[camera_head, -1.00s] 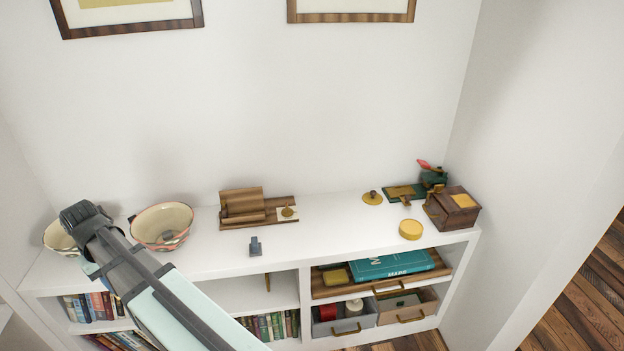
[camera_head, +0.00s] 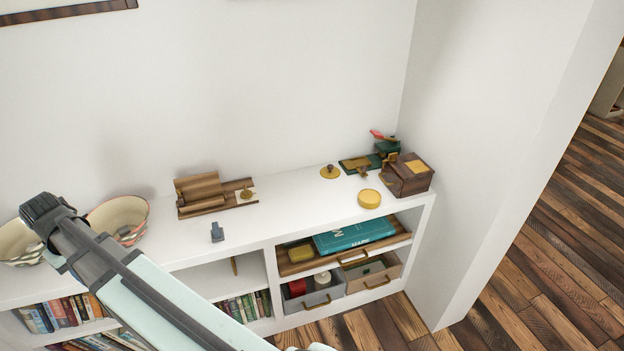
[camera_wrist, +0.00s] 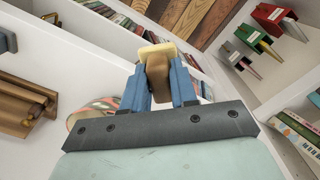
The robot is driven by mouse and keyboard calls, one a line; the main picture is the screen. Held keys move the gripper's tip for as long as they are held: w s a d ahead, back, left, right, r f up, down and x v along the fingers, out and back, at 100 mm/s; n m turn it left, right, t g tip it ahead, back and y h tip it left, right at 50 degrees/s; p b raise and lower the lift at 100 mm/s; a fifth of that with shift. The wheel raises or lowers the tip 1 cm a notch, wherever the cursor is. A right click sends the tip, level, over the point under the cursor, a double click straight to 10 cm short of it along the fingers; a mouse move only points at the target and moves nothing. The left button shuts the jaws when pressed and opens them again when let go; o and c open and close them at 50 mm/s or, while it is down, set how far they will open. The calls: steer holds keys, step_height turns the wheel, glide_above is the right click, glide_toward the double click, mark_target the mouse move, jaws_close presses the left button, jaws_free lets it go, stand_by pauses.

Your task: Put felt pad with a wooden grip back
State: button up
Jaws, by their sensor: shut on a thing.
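My gripper (camera_wrist: 158,70) shows in the wrist view, its two blue fingers shut on the brown wooden grip (camera_wrist: 157,77) of the felt pad. The cream felt pad (camera_wrist: 155,49) sticks out past the fingertips, apart from any surface that I can see. In the head view my arm crosses the lower left, and the gripper and held pad cannot be made out there.
The white shelf top (camera_head: 290,208) bears a wooden stand (camera_head: 200,203), a grey-blue block (camera_head: 217,232), bowls (camera_head: 118,217), a yellow tin (camera_head: 369,198) and a wooden box (camera_head: 408,188). Below, a tray (camera_head: 297,266) holds a teal book (camera_head: 355,235). Middle shelf top is mostly clear.

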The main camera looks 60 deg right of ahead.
steer(key=s+d+f+m, duration=0.1)
steer(key=s+d+m, duration=0.3)
steer(key=d, duration=1.3)
steer(key=s+d+m, duration=0.2)
steer(key=s+d, duration=0.4)
steer(key=d, duration=1.1)
steer(key=s+d+f+m, duration=0.1)
steer(key=s+d+m, duration=0.3)
steer(key=s+d, duration=1.35)
steer(key=s+d+f+m, duration=0.2)
steer(key=s+d+m, duration=0.1)
steer(key=s+d, duration=1.4)
steer(key=shift+w+d+n, duration=1.9)
steer(key=shift+d+n, duration=0.5)
steer(key=shift+d, duration=3.25)
steer(key=shift+f, duration=4.9)
steer(key=shift+f, duration=0.1)
